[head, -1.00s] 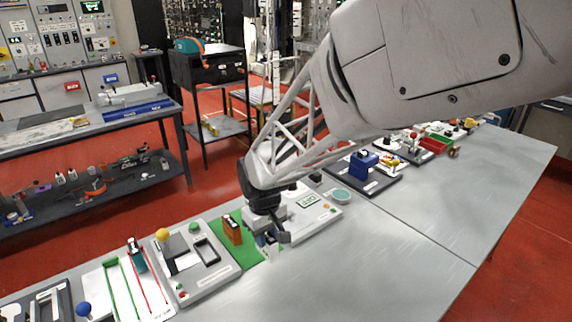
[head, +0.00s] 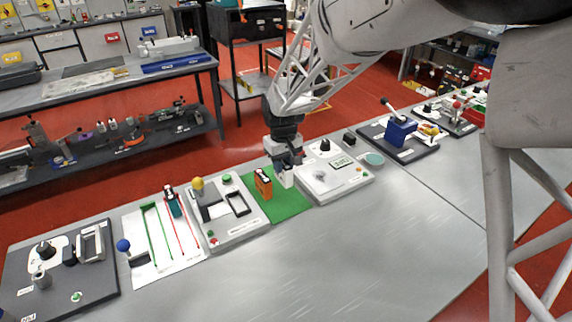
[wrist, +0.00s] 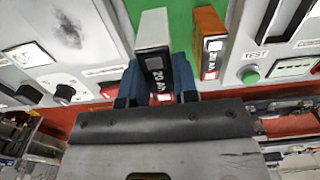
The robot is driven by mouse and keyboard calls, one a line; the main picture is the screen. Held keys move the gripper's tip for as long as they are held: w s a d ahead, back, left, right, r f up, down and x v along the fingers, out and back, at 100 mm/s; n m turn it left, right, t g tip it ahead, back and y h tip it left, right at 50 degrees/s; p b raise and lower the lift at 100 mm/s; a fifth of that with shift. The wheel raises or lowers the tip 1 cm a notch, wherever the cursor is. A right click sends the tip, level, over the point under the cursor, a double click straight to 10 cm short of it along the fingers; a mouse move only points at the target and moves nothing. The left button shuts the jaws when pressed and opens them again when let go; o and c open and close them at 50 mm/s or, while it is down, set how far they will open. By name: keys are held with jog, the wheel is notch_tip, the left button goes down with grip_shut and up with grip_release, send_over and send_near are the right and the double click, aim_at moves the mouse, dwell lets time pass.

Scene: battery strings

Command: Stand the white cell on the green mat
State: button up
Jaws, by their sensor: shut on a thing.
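The white cell (head: 287,180) is upright between the fingers of my gripper (head: 287,163), which is shut on it. It also shows in the wrist view (wrist: 152,30), with a dark labelled side. The green mat (head: 291,204) lies on the bench, and the cell appears over its back right part. I cannot tell whether the cell's base touches the mat. An orange cell (head: 263,184) stands on the mat just left of the white cell. In the wrist view the orange cell (wrist: 208,28) is to the right, with a gap between the two.
A grey panel with a small display (head: 335,178) stands close on the mat's right. A grey tester with a yellow knob (head: 222,205) is on its left. The front of the mat and the bench before it are clear.

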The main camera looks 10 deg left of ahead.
jog(key=shift+w+a, duration=0.4)
jog(key=shift+w, duration=0.3)
jog(key=shift+f, duration=1.8)
jog(key=shift+f, duration=0.1)
jog(key=o, duration=0.9)
notch_tip(320, 180, up, 12)
jog(key=shift+r, duration=0.1)
